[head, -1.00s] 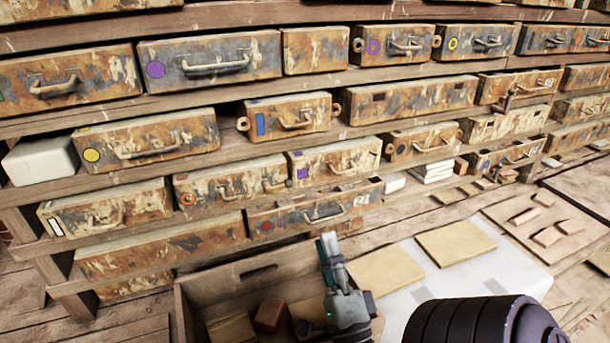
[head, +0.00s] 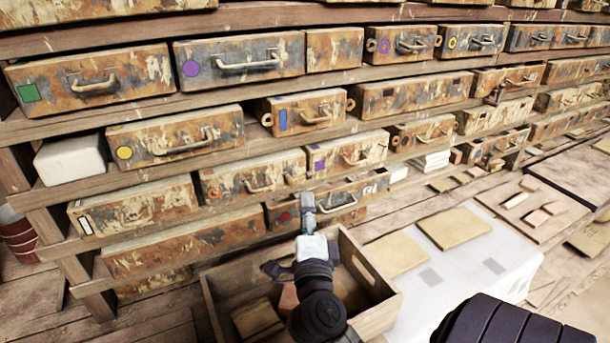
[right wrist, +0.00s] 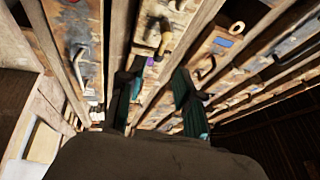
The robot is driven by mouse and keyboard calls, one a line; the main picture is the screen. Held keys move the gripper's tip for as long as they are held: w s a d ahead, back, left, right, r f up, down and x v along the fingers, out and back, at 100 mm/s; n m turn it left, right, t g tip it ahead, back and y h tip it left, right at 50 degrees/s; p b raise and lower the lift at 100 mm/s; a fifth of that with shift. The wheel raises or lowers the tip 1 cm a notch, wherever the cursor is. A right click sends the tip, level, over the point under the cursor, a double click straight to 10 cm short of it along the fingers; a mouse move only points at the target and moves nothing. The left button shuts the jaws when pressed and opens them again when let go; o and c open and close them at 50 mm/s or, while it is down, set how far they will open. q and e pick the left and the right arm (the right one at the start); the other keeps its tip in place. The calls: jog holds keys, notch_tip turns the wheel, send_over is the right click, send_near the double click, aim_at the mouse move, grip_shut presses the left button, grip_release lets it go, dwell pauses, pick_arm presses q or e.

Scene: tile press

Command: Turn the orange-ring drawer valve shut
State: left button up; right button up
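The drawer with the orange ring (head: 214,193) sits in the lower middle of the shelf, with a curved metal handle on its front. I cannot clearly make out a valve on it. My right gripper (head: 308,208) is in front of the shelf, below and right of that drawer, and overlaps the red-dot drawer (head: 336,207) in the head view. In the right wrist view its two fingers (right wrist: 156,98) are apart with nothing between them. A lever-like metal part (right wrist: 165,40) shows beyond the fingertips; I cannot tell which drawer it belongs to. My left gripper is out of view.
A wooden crate (head: 378,325) with several blocks stands below my right gripper. Right of it a white slab (head: 470,268) bears flat tan tiles (head: 455,228). Rusty drawers with coloured marks fill the shelf rows, and their handles stick out. A white block (head: 70,160) is at left.

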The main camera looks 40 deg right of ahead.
aim_at(303, 178)
jog(key=p+x, duration=0.1)
jog(key=x, duration=0.5)
jog(key=shift+w+r, duration=0.15)
jog(key=shift+w, duration=0.1)
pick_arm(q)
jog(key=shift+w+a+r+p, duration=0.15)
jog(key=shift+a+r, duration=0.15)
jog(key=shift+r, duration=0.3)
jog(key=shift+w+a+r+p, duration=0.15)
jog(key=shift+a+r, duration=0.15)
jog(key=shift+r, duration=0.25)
pick_arm(e)
jog(key=shift+w+d, duration=0.5)
jog(key=shift+c, duration=0.4)
grip_shut()
